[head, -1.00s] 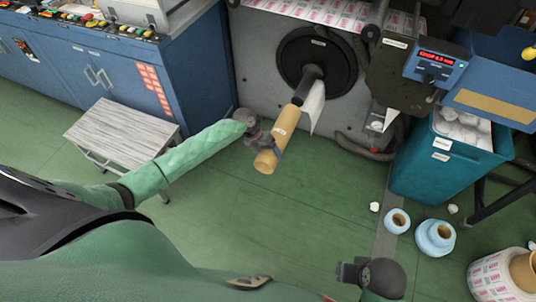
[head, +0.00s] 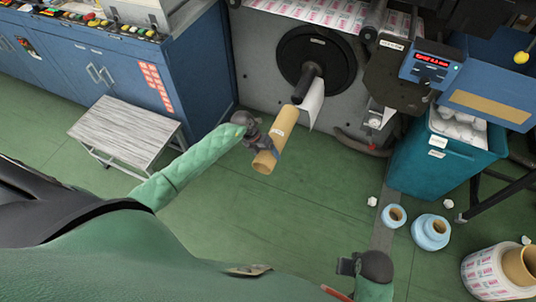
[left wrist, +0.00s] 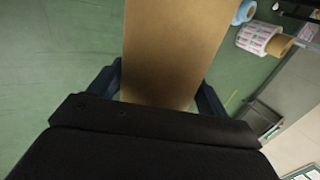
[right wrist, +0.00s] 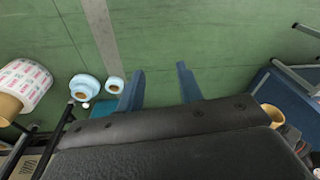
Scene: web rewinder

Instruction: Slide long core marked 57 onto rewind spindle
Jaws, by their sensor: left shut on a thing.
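The brown cardboard core (head: 277,138) is held in my left gripper (head: 268,147), which is shut around it near its lower end. The dark rewind spindle (head: 308,84) sticks out of a black round disc on the grey machine face. The core's upper end is at the spindle's free tip and roughly in line with it; I cannot tell whether the tip is inside. My right gripper (right wrist: 160,88) is open and empty, its fingers apart above the floor.
A white web strip (head: 311,104) hangs beside the spindle. A teal bin (head: 440,165) of white waste stands right. Blue rolls (head: 431,232) and a printed roll (head: 490,275) lie on the floor. A grey step stool (head: 125,130) stands left. The middle green floor is clear.

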